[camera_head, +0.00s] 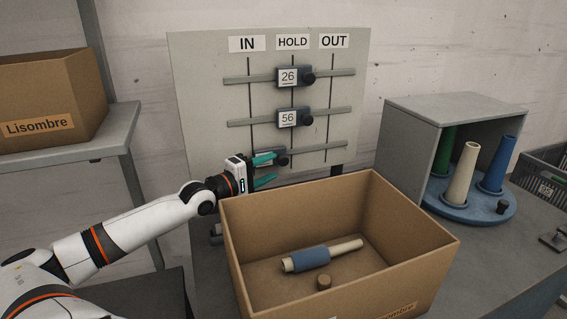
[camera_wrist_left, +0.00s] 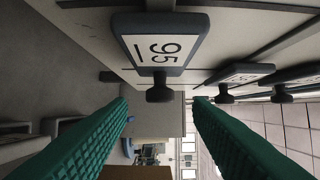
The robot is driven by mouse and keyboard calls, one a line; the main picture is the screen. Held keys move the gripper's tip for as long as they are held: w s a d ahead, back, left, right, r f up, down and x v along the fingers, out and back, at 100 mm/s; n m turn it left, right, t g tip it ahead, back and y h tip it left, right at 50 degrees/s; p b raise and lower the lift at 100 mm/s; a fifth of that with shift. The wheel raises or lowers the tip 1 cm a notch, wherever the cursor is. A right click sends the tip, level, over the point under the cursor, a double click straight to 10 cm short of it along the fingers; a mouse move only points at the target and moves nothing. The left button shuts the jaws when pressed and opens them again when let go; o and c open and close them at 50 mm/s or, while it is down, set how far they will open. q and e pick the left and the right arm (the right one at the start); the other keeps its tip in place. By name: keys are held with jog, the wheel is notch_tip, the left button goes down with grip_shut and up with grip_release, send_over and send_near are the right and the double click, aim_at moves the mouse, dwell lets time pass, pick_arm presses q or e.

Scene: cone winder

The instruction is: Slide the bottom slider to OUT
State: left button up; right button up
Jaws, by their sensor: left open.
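The cone winder's board (camera_head: 210,75) has columns marked IN, HOLD and OUT, with three horizontal rails. The bottom slider (camera_head: 265,160) is on the lowest rail, left of the HOLD line and partly hidden by my left gripper (camera_head: 266,168). That gripper is open, its green fingers at the bottom slider. In the left wrist view, the slider's label (camera_wrist_left: 155,48) is turned sideways, and its dark knob (camera_wrist_left: 160,92) shows between the fingers; contact cannot be told. The sliders labelled 26 (camera_head: 288,77) and 56 (camera_head: 288,118) are under HOLD. My right gripper is not in view.
An open cardboard box (camera_head: 245,262) holding a blue-wound cone (camera_head: 312,258) stands just in front of the board. A grey housing (camera_head: 405,140) with cones is at right. A Lisombre box (camera_head: 45,95) sits on a shelf at left.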

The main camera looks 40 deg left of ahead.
aim_at(283, 161)
pick_arm(q)
jog(key=shift+w+d, duration=0.15)
jog(key=shift+w, duration=1.35)
jog(key=shift+w+d, duration=0.1)
jog(key=shift+w, duration=1.35)
jog(key=shift+c, duration=0.4)
grip_shut()
